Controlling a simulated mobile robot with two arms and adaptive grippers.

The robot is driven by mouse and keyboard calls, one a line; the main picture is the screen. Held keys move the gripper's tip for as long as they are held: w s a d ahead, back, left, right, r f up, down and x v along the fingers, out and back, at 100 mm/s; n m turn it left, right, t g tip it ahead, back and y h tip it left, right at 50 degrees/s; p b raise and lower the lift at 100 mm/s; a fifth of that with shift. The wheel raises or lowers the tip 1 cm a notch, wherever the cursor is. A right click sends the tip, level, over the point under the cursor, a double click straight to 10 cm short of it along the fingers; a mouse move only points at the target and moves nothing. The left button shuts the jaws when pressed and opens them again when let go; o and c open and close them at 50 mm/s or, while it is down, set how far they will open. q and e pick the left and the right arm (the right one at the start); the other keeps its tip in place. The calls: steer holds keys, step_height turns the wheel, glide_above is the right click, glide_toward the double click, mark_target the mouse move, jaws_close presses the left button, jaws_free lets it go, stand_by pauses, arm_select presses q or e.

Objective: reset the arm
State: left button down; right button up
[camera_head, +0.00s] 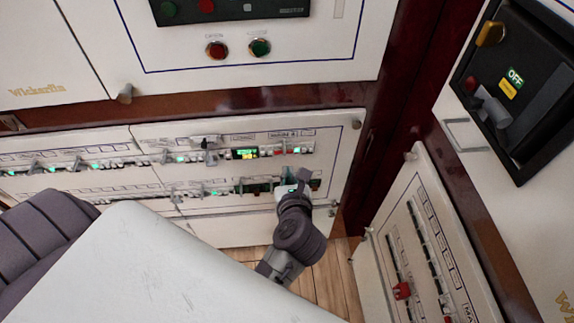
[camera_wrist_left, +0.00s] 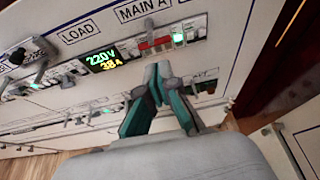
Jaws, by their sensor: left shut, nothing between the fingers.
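My left gripper (camera_head: 292,186) is in front of the right end of the lower breaker row in the head view. In the left wrist view the left gripper (camera_wrist_left: 158,72) shows with its fingertips together and nothing between them. The tips are just below the red switches (camera_wrist_left: 155,43) near the "MAIN A" label, and I cannot tell whether they touch the panel. My left arm (camera_head: 298,232) reaches up from below. The gripper hides part of the lower row. My right gripper is not in view.
The breaker panel (camera_head: 240,130) has two rows of switches with green lights and a lit display (camera_head: 246,154). Above are a red button (camera_head: 216,50) and a green button (camera_head: 260,48). At right are a black "OFF" switch box (camera_head: 520,125) and another breaker panel (camera_head: 415,245).

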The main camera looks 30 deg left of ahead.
arm_select(q)
steer(key=shift+v, duration=0.95)
steer(key=shift+f, duration=0.1)
steer(key=shift+w, duration=0.1)
